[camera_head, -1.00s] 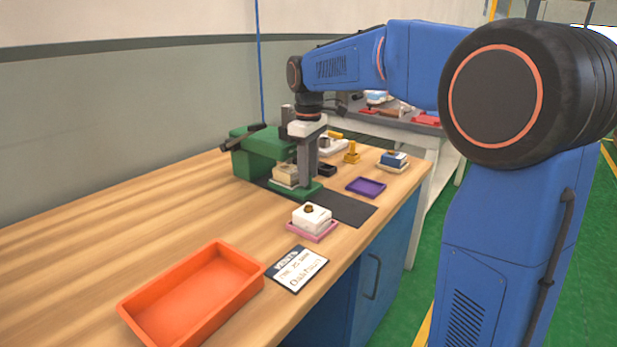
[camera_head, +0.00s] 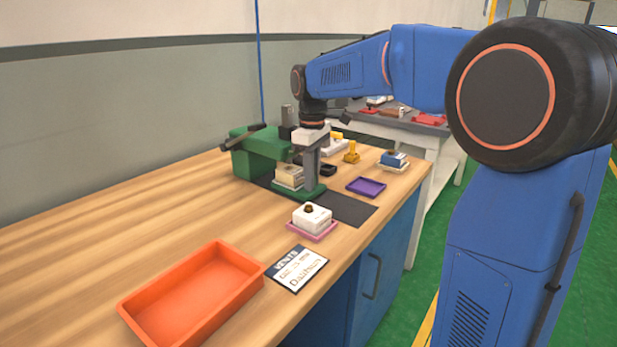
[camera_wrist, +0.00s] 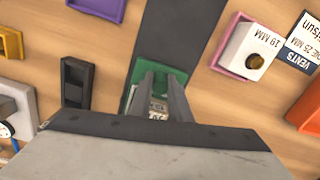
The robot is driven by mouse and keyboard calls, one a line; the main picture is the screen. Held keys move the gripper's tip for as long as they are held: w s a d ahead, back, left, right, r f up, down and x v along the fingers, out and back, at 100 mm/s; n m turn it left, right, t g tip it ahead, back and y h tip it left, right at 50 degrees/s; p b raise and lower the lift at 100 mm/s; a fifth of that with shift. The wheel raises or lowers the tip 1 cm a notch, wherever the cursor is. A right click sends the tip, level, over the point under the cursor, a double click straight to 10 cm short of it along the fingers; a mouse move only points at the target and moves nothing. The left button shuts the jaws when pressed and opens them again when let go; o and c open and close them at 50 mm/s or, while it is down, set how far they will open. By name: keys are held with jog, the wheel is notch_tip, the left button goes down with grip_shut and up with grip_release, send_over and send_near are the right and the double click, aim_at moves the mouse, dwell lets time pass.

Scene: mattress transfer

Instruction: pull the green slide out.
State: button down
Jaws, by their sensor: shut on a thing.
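The green press (camera_head: 262,150) stands on a dark mat at the back of the workbench, with a dark lever on its left. Its green slide (camera_head: 315,191) sticks out at the front right, low over the mat. A cream and white block (camera_head: 289,177) sits on the slide close to the press. My gripper (camera_head: 310,183) points down over the slide's outer end and is shut on it. In the wrist view, my gripper's fingers (camera_wrist: 158,92) partly cover the green slide (camera_wrist: 172,74); the exact grip contact is hidden.
On the bench are an empty purple tray (camera_head: 366,187), a white block (camera_head: 312,216) on a pink tray, a label card (camera_head: 297,268) and an orange bin (camera_head: 130,308). The dark mat (camera_head: 348,208) in front of the slide is clear.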

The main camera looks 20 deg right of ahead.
jog(key=s+d, duration=0.2)
jog(key=s, duration=0.1)
jog(key=s+d, duration=0.5)
jog(key=s, duration=0.2)
jog(key=shift+s+d, duration=0.1)
jog(key=shift+d, duration=0.1)
jog(key=c, duration=1.6)
grip_release()
jog(key=shift+s+d, duration=0.1)
jog(key=shift+c, duration=0.2)
jog(key=shift+r, duration=0.1)
notch_tip(320, 180, up, 17)
